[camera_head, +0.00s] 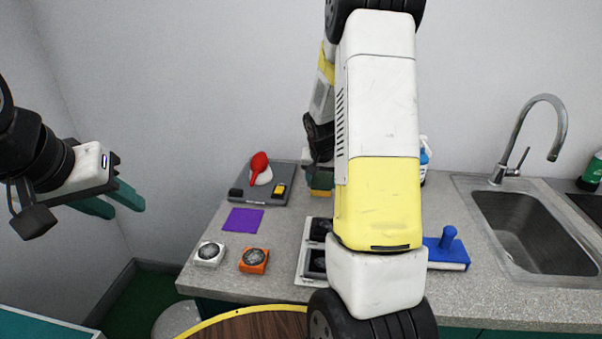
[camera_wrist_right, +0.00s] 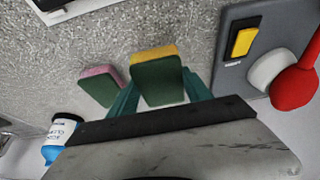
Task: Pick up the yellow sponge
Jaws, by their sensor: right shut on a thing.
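The yellow sponge (camera_wrist_right: 154,54) has a yellow side and a dark green side. In the right wrist view it sits between the two green fingers of my right gripper (camera_wrist_right: 162,88), which is shut on it. In the head view a small part of the sponge (camera_head: 320,193) shows beside my right arm, which hides much of the area. I cannot tell whether it touches the counter. My left gripper (camera_head: 125,210) is at the left, off the counter, with its fingers apart and empty.
A pink and green sponge (camera_wrist_right: 100,84) lies close beside the held one. A blue-labelled bottle (camera_wrist_right: 60,138) stands nearby. The counter also holds a purple cloth (camera_head: 243,220) and a sink (camera_head: 530,235).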

